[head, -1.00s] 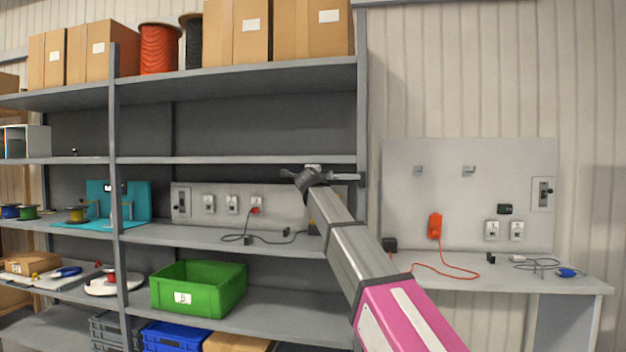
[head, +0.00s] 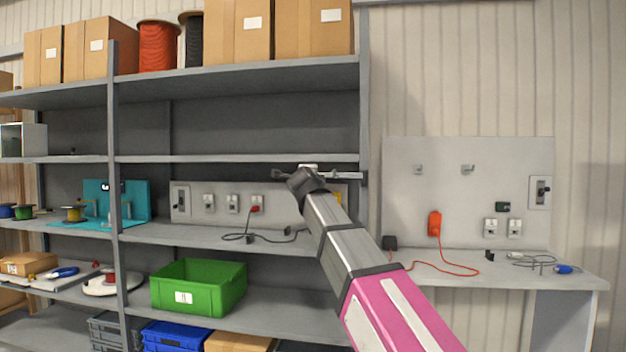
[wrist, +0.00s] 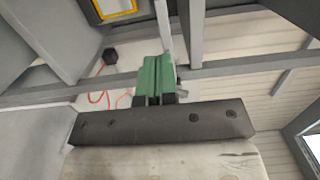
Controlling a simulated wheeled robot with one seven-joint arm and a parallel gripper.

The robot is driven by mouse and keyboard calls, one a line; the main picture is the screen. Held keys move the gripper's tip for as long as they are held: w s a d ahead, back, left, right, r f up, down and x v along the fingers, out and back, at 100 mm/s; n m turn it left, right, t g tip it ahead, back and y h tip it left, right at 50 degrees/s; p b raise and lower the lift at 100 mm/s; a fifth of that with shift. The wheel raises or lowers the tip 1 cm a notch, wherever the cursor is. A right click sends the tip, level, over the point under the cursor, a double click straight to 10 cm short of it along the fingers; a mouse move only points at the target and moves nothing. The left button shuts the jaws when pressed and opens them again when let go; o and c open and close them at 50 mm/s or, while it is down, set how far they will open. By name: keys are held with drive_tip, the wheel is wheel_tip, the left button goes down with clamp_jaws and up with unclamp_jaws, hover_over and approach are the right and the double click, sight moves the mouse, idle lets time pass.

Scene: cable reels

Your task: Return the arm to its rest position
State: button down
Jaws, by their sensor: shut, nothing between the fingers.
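My arm (head: 350,258) reaches up and forward from the lower right in the head view, in front of the shelf's right end. My gripper is at its far end; in the wrist view, its green fingers (wrist: 153,78) are together with nothing between them. In the head view the fingertips are hard to make out behind the dark wrist. The gripper appears clear of the shelves, though its exact distance from the shelf post cannot be told.
A grey shelf unit (head: 240,75) holds boxes, reels and a green bin (head: 198,288). A socket panel (head: 222,205) stands on its middle shelf. To the right, a bench (head: 560,272) carries cables under a wall board (head: 450,160) with an orange plug (head: 434,223).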

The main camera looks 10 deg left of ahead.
drive_tip(key=shift+s, duration=0.25)
drive_tip(key=d+f+n+g+h, duration=0.1)
drive_tip(key=d+f+n+g, duration=0.2)
drive_tip(key=d+f, duration=0.7)
drive_tip(key=w+d+f+n+g+h, duration=0.1)
drive_tip(key=d+f+n+g, duration=0.15)
drive_tip(key=f, duration=1.35)
drive_tip(key=d+f+n+g+h, duration=0.1)
drive_tip(key=d+f+n+g, duration=0.2)
drive_tip(key=d+f, duration=0.7)
drive_tip(key=s+d+f+n+g, duration=0.3)
drive_tip(key=s+f, duration=0.4)
drive_tip(key=f, duration=0.3)
drive_tip(key=s+d+f+n+g+y, duration=0.1)
drive_tip(key=s+d+f+n+g, duration=0.2)
drive_tip(key=f, duration=0.8)
drive_tip(key=s+d+f+n+g+y, duration=0.1)
drive_tip(key=s+d+f+n+g, duration=0.2)
drive_tip(key=s+d+f, duration=0.4)
drive_tip(key=s+f, duration=0.4)
drive_tip(key=shift+s+f, duration=0.25)
drive_tip(key=shift+g, duration=0.25)
